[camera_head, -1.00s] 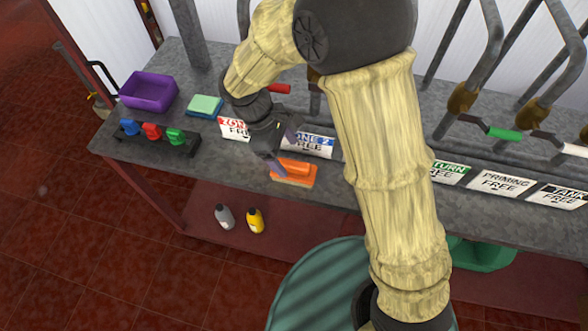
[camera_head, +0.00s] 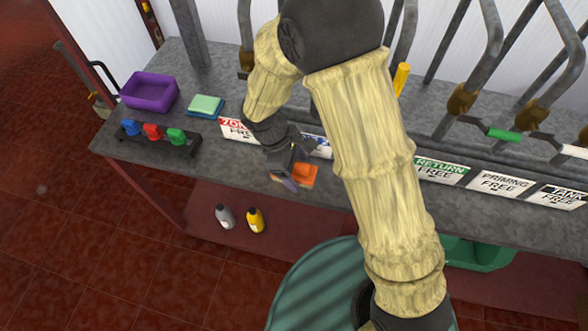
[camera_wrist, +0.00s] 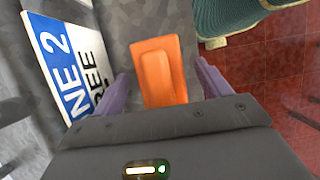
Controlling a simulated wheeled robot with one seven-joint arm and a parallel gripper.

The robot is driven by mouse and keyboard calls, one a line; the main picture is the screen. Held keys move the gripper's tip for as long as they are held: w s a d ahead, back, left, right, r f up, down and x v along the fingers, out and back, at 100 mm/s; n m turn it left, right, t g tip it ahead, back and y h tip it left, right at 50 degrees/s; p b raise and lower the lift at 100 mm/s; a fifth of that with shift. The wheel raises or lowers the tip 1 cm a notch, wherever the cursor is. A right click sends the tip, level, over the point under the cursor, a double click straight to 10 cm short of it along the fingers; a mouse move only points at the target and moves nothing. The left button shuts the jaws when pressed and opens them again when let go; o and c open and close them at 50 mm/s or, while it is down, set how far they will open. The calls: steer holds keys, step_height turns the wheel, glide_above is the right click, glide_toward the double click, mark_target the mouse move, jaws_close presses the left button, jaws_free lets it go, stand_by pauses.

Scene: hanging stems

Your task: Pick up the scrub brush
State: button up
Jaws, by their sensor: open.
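The scrub brush (camera_head: 305,173) is an orange block with a raised orange grip, lying on the grey bench near its front edge. In the wrist view the brush (camera_wrist: 160,72) lies between and ahead of my two purple fingers, with room on both sides. My gripper (camera_head: 288,178) is open above the brush in the head view and hides its left part. It also shows in the wrist view (camera_wrist: 162,92) with its fingers apart. Nothing is held.
The Zone 2 sign (camera_wrist: 62,55) stands close beside the brush. The bench (camera_head: 225,165) also carries a purple tub (camera_head: 150,92), green and blue sponges (camera_head: 205,105) and a rack of coloured handles (camera_head: 152,133). Grey pipes rise behind. Two bottles (camera_head: 240,218) stand below.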

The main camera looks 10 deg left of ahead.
mark_target(297, 164)
stand_by(0.4)
steer(key=c, duration=1.1)
steer(key=shift+r, duration=0.15)
step_height(297, 164, up, 10)
steer(key=shift+f, duration=0.1)
